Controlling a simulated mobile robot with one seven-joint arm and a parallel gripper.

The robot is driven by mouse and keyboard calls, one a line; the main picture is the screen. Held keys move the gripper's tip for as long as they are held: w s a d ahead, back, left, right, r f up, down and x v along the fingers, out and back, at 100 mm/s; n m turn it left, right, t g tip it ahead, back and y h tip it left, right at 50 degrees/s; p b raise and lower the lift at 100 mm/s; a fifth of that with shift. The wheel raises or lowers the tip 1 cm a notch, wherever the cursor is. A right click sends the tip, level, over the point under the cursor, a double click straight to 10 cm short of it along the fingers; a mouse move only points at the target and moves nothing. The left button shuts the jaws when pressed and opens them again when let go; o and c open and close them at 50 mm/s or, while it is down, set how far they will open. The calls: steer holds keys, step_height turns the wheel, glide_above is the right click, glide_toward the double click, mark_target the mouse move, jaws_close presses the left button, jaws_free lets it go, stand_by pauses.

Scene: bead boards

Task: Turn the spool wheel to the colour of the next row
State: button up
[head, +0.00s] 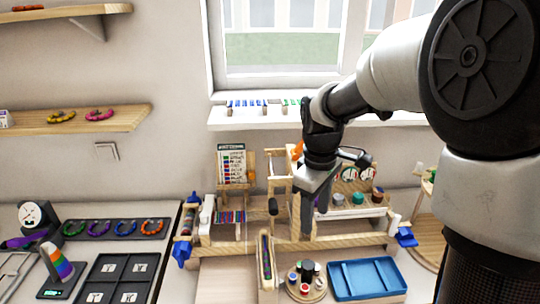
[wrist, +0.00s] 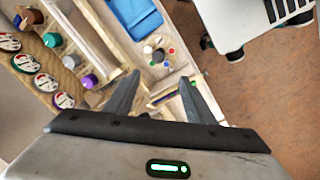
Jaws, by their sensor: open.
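The spool wheel (head: 305,293) is a small round wooden disc with several coloured spools around a dark centre, on the bench at the front. It also shows in the wrist view (wrist: 158,41), small and beyond my fingertips. A pattern card (head: 231,163) with coloured rows stands upright at the back left of the wooden loom frame. Striped beadwork (head: 230,217) sits below the card.
A blue tray (head: 345,292) lies right of the wheel. A narrow wooden holder (head: 266,262) stands close on its left. Wooden loom bars (head: 345,242) and several coloured pots (head: 357,198) lie behind. A dark tray of coloured rings (head: 130,238) is at left.

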mark_target(308, 264)
steer(key=shift+n+g, duration=0.4)
steer(key=shift+n, duration=0.2)
steer(key=f, duration=0.6)
steer(key=w+f, duration=0.1)
steer(key=f, duration=0.6)
steer(key=w+f+b, duration=0.1)
steer(key=f, duration=0.6)
steer(key=shift+w+d+f, duration=0.2)
steer(key=shift+w+d, duration=0.05)
steer(key=shift+d, duration=0.1)
steer(key=c, duration=1.1)
steer(key=shift+o, duration=0.3)
